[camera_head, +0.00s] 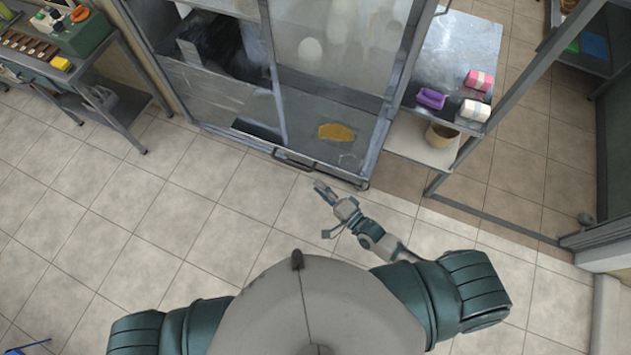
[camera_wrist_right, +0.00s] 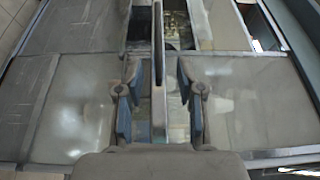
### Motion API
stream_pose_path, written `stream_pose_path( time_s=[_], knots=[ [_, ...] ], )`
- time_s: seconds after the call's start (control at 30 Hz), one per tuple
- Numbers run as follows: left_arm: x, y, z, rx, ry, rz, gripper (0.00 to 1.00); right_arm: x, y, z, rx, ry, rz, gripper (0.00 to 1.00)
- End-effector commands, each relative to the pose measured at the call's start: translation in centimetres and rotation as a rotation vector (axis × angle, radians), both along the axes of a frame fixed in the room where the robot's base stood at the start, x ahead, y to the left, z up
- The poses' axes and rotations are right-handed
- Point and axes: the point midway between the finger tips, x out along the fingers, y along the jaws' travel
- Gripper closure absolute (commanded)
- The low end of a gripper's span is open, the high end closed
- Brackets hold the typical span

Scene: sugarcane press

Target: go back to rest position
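My right gripper (camera_head: 322,190) is in front of the press cabinet (camera_head: 300,100), over the tiled floor, near the lower edge of its glass-panelled front. In the right wrist view the right gripper (camera_wrist_right: 158,95) shows two spread fingers with blue-grey pads. They are open, with a gap between them. A narrow upright metal bar (camera_wrist_right: 158,50) lines up with that gap; I cannot tell how far away it is. A dark door handle (camera_head: 295,160) sits on the cabinet's lower front, up and left of the gripper. My left gripper is out of view.
A metal table (camera_head: 455,50) at right holds a purple tray (camera_head: 431,98), a pink bundle (camera_head: 479,80) and a white bundle (camera_head: 474,110). A basket (camera_head: 440,135) stands below. A workbench (camera_head: 90,40) is at upper left. The tiled floor (camera_head: 130,210) at left is clear.

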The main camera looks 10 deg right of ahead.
Motion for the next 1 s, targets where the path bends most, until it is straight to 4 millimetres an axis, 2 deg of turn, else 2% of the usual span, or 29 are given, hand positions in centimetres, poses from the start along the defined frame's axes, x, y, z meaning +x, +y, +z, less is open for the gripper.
stream_pose_path(
  time_s=[0.5,0.6,0.67,0.77,0.8,0.87,0.9,0.97,1.0],
  knots=[
    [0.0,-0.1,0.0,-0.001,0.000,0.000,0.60,0.0,0.0,0.0,-0.001,0.000,0.000,0.63],
    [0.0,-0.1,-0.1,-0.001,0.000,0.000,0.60,0.2,-0.4,-1.3,-0.042,0.003,-0.010,0.63],
    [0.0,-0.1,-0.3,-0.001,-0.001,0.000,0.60,0.4,-1.0,-3.4,-0.112,0.009,-0.024,0.63],
    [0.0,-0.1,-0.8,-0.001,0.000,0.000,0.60,0.6,-2.9,-9.3,-0.308,0.033,-0.052,0.63],
    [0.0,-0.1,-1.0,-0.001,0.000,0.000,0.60,0.4,-3.9,-12.3,-0.408,0.052,-0.057,0.63],
    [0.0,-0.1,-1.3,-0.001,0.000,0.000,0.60,-0.4,-5.6,-17.1,-0.567,0.086,-0.055,0.63],
    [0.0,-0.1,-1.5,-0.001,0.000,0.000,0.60,-1.2,-6.8,-20.2,-0.672,0.115,-0.045,0.63],
    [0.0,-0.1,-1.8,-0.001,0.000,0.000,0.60,-3.0,-8.5,-24.7,-0.819,0.162,-0.017,0.63],
    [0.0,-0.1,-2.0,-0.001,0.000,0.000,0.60,-4.4,-9.6,-27.6,-0.914,0.197,0.011,0.63]
  ],
)
